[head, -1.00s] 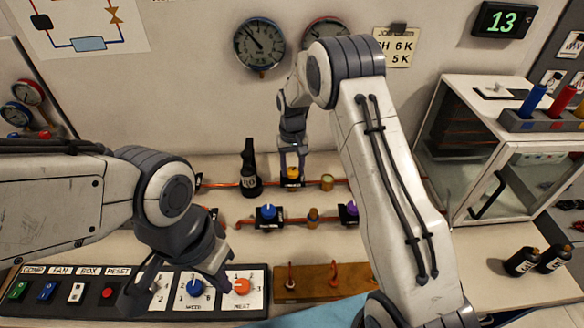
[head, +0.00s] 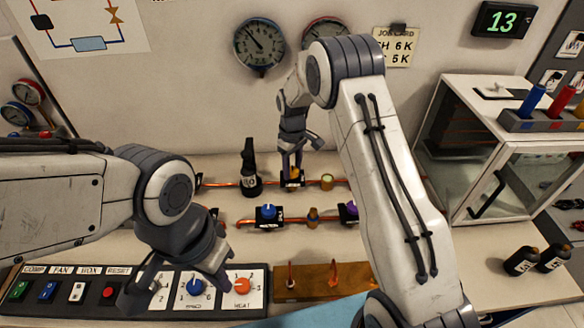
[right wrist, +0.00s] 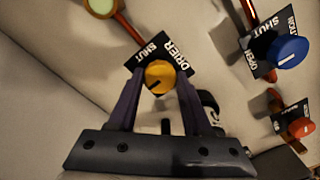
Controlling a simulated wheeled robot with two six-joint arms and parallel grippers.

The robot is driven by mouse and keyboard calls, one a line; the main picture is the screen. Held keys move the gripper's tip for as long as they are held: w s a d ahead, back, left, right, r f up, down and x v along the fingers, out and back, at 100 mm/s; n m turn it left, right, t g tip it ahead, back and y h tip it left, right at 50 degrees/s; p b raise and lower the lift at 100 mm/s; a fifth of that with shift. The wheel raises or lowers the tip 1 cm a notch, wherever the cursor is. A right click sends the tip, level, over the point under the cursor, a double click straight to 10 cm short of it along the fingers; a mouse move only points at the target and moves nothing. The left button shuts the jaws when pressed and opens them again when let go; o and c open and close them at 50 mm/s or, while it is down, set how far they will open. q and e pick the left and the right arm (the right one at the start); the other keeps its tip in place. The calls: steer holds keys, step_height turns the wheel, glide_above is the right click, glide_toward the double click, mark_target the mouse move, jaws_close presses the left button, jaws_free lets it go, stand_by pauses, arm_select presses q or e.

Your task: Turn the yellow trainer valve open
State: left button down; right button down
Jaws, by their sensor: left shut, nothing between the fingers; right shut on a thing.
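The yellow valve knob (right wrist: 160,77) sits on a black plate lettered DRIER and SHUT in the right wrist view. A dark pointer mark on the knob faces the lower left of that picture. My right gripper (right wrist: 157,84) has one finger on each side of the knob and is shut on it. In the head view the right gripper (head: 291,170) reaches down to the back pipe and hides most of the knob. My left gripper (head: 178,279) is shut and empty over the front switch panel.
A black-handled fitting (head: 250,170) stands left of the valve on the same pipe. A blue knob (head: 268,211) and a purple knob (head: 349,211) sit on the nearer pipe. The switch panel (head: 130,288) is in front. A glass-fronted cabinet (head: 500,140) stands at right.

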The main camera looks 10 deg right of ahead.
mark_target(292, 170)
steer(key=shift+w+r, duration=0.15)
steer(key=shift+c, duration=1.6)
jaws_free()
step_height(292, 170, up, 10)
steer(key=b, duration=0.1)
steer(key=shift+r+b, duration=0.2)
steer(key=shift+b, duration=0.2)
